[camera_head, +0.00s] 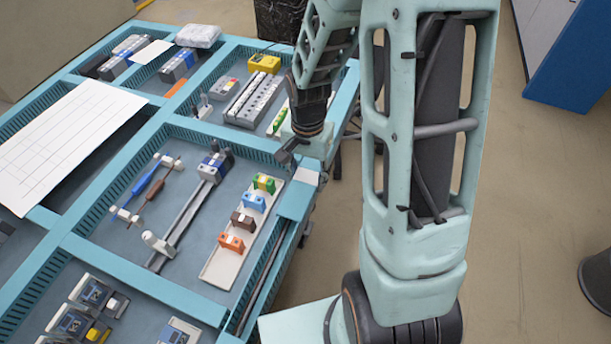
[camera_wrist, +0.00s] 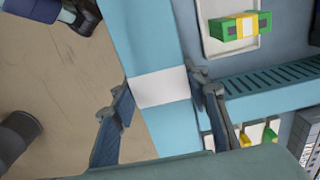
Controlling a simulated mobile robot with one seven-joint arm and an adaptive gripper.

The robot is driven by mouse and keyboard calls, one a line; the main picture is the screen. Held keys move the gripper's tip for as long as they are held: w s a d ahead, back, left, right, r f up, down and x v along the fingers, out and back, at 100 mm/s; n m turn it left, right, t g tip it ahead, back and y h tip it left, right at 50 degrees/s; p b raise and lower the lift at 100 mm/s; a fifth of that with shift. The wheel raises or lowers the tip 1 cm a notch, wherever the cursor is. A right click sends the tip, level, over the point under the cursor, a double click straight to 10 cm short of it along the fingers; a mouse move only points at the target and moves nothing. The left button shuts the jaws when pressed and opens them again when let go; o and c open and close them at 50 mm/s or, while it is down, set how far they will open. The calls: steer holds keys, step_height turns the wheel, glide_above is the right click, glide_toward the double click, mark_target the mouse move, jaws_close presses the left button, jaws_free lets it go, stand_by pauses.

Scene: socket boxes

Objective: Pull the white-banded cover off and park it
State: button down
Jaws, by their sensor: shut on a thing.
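The white-banded cover is a flat teal piece with a white band (camera_wrist: 160,88) across it. In the wrist view it lies between the two dark fingers of my gripper (camera_wrist: 159,82), with one finger on each side. In the head view the cover (camera_head: 306,176) is at the right edge of the teal table frame, beside the white strip of coloured blocks. My gripper (camera_head: 301,154) is low over that edge and shut on the cover. Its fingers are partly hidden by my wrist there. I cannot tell whether the cover touches the frame beneath.
A white strip (camera_head: 219,268) carries green, blue, brown and orange blocks just left of the cover. A rail with a blue-grey device (camera_head: 214,165) and screwdrivers (camera_head: 150,190) lie further left. A white sheet (camera_head: 65,140) covers the left compartment.

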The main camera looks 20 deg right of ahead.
mark_target(307, 176)
steer(key=shift+r, duration=0.15)
steer(key=shift+r+p, duration=1.85)
steer(key=shift+r, duration=0.6)
